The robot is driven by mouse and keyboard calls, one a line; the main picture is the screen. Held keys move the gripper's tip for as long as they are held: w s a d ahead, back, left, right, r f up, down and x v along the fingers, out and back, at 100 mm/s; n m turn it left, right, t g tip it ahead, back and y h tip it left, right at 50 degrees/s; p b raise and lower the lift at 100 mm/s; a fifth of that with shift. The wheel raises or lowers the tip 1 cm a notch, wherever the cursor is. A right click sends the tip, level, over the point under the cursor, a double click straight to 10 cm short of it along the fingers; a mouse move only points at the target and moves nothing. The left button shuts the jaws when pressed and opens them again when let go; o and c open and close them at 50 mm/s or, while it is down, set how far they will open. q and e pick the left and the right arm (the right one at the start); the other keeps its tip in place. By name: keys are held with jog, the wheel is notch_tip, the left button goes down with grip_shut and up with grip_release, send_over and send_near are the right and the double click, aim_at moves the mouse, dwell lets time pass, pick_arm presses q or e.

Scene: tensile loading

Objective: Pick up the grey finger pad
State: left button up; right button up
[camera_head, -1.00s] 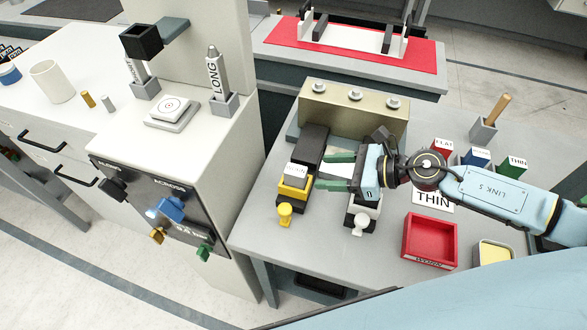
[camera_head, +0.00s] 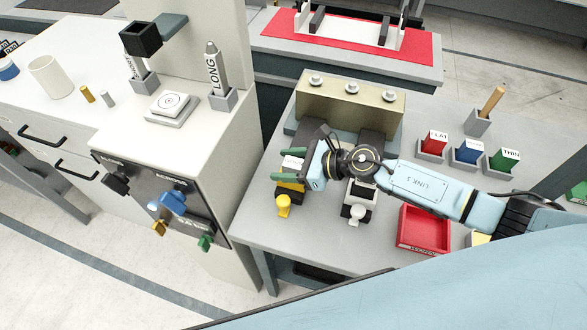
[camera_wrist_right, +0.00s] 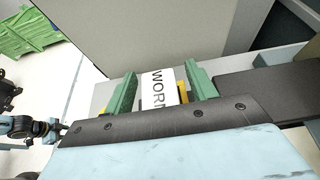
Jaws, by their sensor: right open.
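The grey finger pad (camera_head: 290,164) has a white label and sits at the yellow holder (camera_head: 288,187) on the left clamp on the grey table. Contact at the right finger is unclear. My left gripper does not show in the head view.
A white-knobbed clamp (camera_head: 358,196) stands right of the yellow one. A tan block (camera_head: 340,103) stands behind both. A red tray (camera_head: 423,228) and the FLAT (camera_head: 433,143), blue (camera_head: 468,152) and THIN (camera_head: 504,159) holders are on the right.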

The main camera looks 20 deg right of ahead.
jog(key=c, duration=1.2)
jog(key=shift+o, duration=0.2)
jog(key=shift+r, duration=0.1)
